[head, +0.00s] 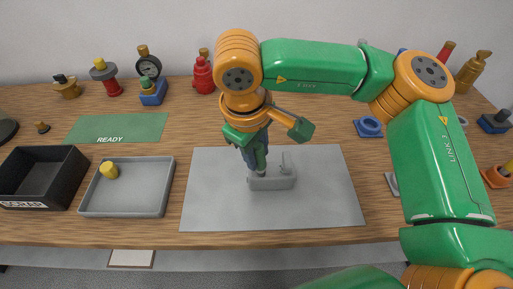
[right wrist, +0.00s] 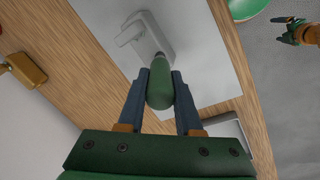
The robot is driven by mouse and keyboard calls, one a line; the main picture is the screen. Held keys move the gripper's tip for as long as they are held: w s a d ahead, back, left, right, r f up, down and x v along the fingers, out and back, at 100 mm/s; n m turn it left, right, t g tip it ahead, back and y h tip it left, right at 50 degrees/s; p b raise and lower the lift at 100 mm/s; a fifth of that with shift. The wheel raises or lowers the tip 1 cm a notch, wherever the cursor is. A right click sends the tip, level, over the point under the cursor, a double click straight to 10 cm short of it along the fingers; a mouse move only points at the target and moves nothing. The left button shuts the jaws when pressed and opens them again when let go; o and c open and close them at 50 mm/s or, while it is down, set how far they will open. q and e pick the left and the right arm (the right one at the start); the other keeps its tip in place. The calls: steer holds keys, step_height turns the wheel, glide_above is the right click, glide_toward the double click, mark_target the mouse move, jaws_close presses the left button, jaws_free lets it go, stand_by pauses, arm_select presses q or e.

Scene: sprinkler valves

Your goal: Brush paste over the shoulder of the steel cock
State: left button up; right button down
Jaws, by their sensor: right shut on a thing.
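The steel cock (head: 272,182) is a grey block-like body with a short upright part, on the grey mat (head: 330,205). My right gripper (head: 257,158) points down above its left part. In the right wrist view this gripper (right wrist: 160,85) is shut on a green rounded handle (right wrist: 160,88), apparently the brush. The handle's far end is close to the grey cock (right wrist: 148,40); the bristles are hidden, and I cannot tell whether they touch. What looks like my left gripper (right wrist: 290,28) shows small at the top right of the wrist view, its jaws unclear.
Left of the mat are a grey tray (head: 126,213) with a small yellow piece (head: 109,171), and a black SCRAP bin (head: 75,182). A green READY mat (head: 105,128) lies behind them. Several valves and a gauge (head: 149,67) line the back. The mat's front is clear.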

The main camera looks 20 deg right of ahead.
steer(key=shift+f, duration=0.1)
steer(key=shift+w, duration=0.1)
steer(key=shift+w+d+r+p, duration=0.2)
steer(key=shift+w+p, duration=0.2)
steer(key=shift+w, duration=0.2)
steer(key=shift+w+d+f, duration=0.15)
steer(key=shift+w, duration=0.4)
steer(key=shift+s, duration=0.1)
steer(key=shift+s+a+f, duration=0.1)
steer(key=shift+s+a, duration=0.1)
steer(key=shift+s, duration=0.35)
steer(key=shift+s+a+b, duration=0.15)
steer(key=shift+s+b, duration=0.2)
steer(key=shift+s, duration=0.25)
